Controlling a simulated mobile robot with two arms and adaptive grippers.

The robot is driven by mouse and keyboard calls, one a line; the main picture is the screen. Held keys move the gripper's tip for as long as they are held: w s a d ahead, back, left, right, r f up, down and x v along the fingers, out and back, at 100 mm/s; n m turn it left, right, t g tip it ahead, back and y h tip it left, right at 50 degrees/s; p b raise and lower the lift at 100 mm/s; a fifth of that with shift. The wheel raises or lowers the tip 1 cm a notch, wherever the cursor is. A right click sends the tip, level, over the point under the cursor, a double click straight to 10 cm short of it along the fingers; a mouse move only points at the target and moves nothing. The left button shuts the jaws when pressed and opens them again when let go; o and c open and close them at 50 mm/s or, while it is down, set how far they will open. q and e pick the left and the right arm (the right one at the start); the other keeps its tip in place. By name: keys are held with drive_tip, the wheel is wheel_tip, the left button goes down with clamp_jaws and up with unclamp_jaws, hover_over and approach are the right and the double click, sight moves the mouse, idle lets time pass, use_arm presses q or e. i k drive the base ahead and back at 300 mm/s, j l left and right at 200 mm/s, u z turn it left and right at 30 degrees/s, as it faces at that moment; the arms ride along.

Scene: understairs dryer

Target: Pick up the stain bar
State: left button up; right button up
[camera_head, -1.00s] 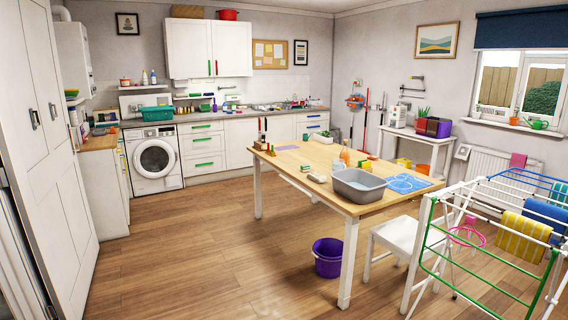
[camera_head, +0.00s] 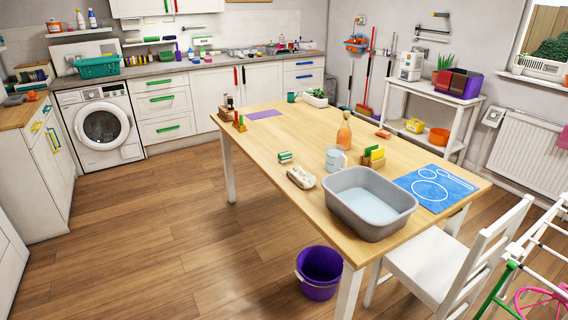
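No object can be told for certain as the stain bar. A small green and white block (camera_head: 285,157) lies on the wooden table (camera_head: 300,122), left of its middle, and could be it. A pale, rounded oblong item (camera_head: 301,178) lies just in front of it, too small to identify. Both lie apart from the grey basin of water (camera_head: 358,227). Neither of my grippers is in view.
On the table are an orange bottle (camera_head: 344,132), a clear jug (camera_head: 336,158), a blue mat (camera_head: 434,189) and a purple mat (camera_head: 265,114). A white chair (camera_head: 440,265) and a purple bucket (camera_head: 319,272) stand by the table. The floor to the left is clear.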

sight(284, 157)
drive_tip(key=i, duration=0.15)
drive_tip(key=i+j+z, duration=0.1)
drive_tip(key=z, duration=0.25)
drive_tip(key=i+j+z, duration=0.15)
drive_tip(key=i+z, duration=0.15)
drive_tip(key=i+j+z, duration=0.15)
drive_tip(key=z, duration=0.2)
